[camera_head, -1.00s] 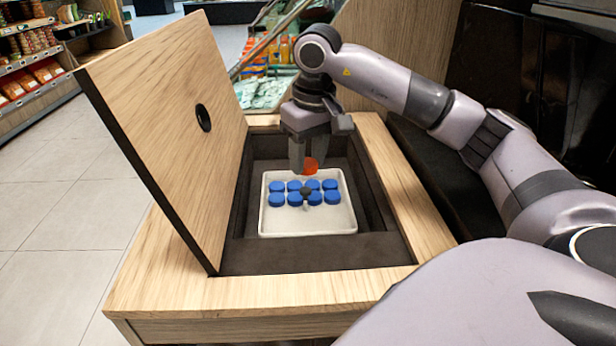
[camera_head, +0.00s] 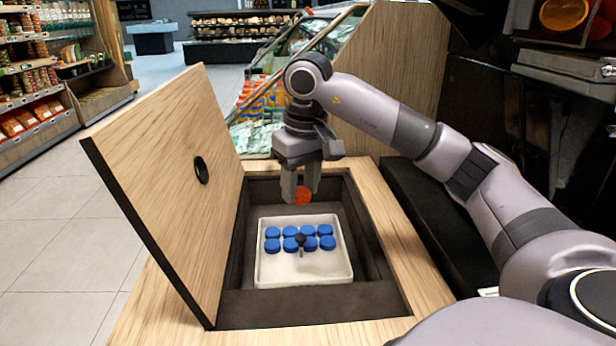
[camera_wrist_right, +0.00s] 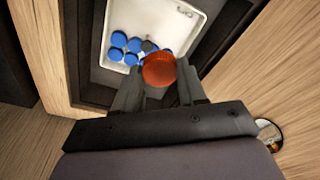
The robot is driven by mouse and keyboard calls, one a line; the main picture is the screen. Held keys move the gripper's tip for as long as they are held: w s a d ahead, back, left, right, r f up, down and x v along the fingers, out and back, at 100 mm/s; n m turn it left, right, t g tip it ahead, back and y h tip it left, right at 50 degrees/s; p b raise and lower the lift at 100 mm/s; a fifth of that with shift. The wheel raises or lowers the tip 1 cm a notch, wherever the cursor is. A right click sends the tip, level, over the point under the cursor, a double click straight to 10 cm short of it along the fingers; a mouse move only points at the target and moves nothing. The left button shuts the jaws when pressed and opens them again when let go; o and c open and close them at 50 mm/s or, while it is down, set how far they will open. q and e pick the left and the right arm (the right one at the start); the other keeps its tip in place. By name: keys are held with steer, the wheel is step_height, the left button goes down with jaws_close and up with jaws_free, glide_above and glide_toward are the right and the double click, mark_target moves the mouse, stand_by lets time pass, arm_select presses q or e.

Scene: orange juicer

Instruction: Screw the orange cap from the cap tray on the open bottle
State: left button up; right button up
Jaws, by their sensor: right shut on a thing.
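My right gripper (camera_head: 301,196) is shut on the orange cap (camera_head: 302,195) and holds it above the cap tray. In the right wrist view the cap (camera_wrist_right: 159,69) sits between the fingertips. The white cap tray (camera_head: 302,277) lies in the dark recess of a wooden counter. Several blue caps (camera_head: 272,246) stand in it in two rows, around a small dark knob (camera_head: 300,239). The tray also shows in the right wrist view (camera_wrist_right: 183,22). The open bottle is not in view. My left gripper is not in view.
A wooden lid (camera_head: 165,190) with a round hole stands open at the left of the recess. The wooden counter rim (camera_head: 385,225) surrounds the recess. Orange bottles (camera_head: 256,97) stand in a display behind. A dark ledge (camera_head: 430,210) lies at the right.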

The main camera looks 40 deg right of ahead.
arm_select(q)
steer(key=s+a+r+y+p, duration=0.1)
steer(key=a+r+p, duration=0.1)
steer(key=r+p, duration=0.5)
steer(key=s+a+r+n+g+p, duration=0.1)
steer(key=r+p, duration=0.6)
steer(key=p, duration=0.8)
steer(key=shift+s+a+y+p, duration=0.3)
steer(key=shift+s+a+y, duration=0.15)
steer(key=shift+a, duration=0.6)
arm_select(e)
steer(key=shift+n, duration=0.6)
steer(key=s+a+f, duration=0.1)
steer(key=s+a, duration=0.1)
steer(key=a, duration=0.3)
steer(key=s+a+f, duration=0.2)
steer(key=s+a, duration=0.1)
steer(key=a, duration=0.3)
steer(key=s+a+f, duration=0.1)
steer(key=s+a, duration=0.1)
steer(key=a, duration=0.4)
steer(key=shift+s+f, duration=0.3)
steer(key=shift+s, duration=0.05)
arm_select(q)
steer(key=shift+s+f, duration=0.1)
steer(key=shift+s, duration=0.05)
arm_select(e)
steer(key=shift+s, duration=0.1)
